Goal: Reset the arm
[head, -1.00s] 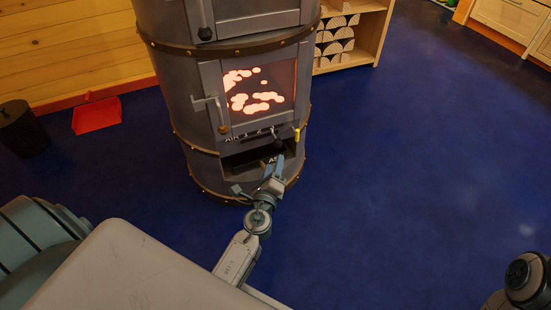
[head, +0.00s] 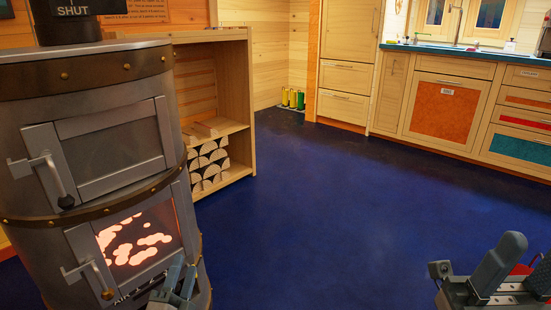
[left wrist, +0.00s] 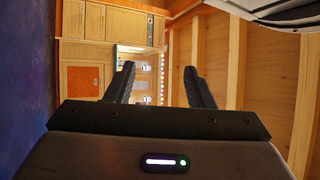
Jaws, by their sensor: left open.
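My left gripper (head: 178,283) shows at the bottom left of the head view, in front of the lower part of the stove. Its two blue-grey fingers point up and stand apart; the rest of the arm is cut off by the frame edge. In the left wrist view the same gripper (left wrist: 158,85) shows two dark jaws spread apart with nothing between them. That view is rolled on its side. Whether the gripper touches the stove cannot be told.
A grey stove (head: 115,160) with a glowing fire behind its lower window stands at the left, doors shut. A wooden shelf (head: 238,110) with cut logs is behind it. Kitchen cabinets (head: 445,105) line the back right. The blue floor (head: 330,215) between is clear.

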